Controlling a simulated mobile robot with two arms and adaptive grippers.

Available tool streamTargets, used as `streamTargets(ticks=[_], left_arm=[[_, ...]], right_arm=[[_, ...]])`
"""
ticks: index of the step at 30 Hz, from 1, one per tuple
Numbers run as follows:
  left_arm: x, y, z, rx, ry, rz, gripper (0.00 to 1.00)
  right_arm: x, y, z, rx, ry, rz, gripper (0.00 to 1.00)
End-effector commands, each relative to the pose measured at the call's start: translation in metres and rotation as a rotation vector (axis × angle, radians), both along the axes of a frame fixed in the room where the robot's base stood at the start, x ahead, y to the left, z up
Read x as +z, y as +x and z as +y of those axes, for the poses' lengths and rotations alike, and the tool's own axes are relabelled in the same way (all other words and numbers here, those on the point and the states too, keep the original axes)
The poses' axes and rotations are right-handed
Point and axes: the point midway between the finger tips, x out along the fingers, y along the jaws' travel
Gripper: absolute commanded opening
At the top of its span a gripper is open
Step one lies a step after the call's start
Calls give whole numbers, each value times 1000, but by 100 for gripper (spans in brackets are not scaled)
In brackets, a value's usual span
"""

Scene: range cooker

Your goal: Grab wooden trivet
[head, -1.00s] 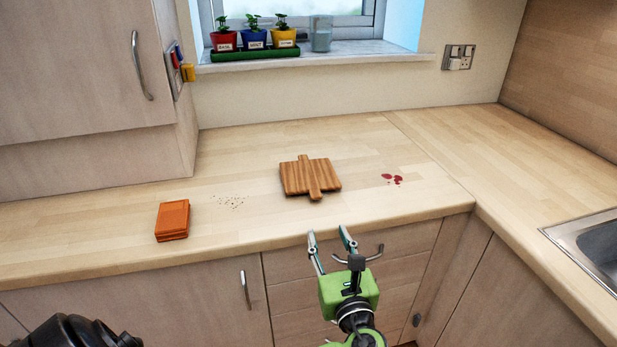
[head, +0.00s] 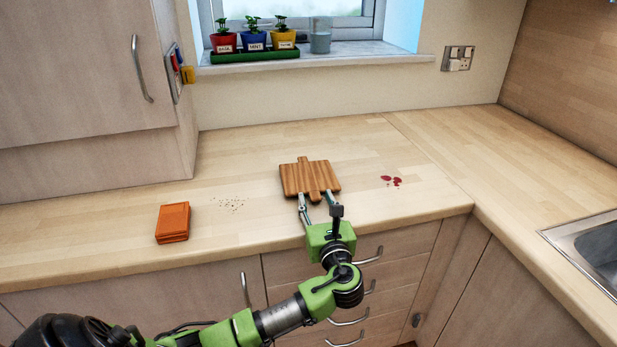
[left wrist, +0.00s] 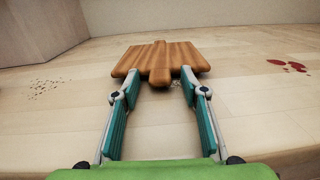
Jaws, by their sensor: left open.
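The wooden trivet (head: 311,176) lies flat on the worktop in the head view, brown and striped, with a tab at the front and one at the back. My left gripper (head: 317,198) is open at its front edge, with its fingers on either side of the front tab. In the left wrist view the trivet (left wrist: 161,60) is straight ahead. The two fingers of the left gripper (left wrist: 158,98) are spread apart with nothing between the near parts; the front tab is at or just beyond the tips. I cannot tell whether the tips touch the trivet. My right gripper is not in view.
An orange block-like item (head: 173,222) lies to the left, with crumbs (head: 232,203) beside it. Red spots (head: 391,181) lie right of the trivet. Potted plants (head: 254,41) and a glass (head: 320,36) stand on the sill. A sink (head: 597,244) is at the right.

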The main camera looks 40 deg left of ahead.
Motion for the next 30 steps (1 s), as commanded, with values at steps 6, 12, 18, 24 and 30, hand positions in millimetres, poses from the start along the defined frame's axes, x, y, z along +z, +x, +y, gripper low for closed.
streamTargets(ticks=[6, 12, 18, 24, 30], left_arm=[[-1, 2, 3, 0, -2, 1, 40], [-1, 2, 2, 0, -1, 1, 1], [0, 2, 2, 0, -1, -1, 0], [2, 2, 2, 0, -1, -1, 0], [21, 2, 2, 0, -2, -5, 0]], right_arm=[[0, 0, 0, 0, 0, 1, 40], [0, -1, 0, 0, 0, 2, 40], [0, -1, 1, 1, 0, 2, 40], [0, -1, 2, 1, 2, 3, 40], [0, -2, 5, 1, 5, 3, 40]])
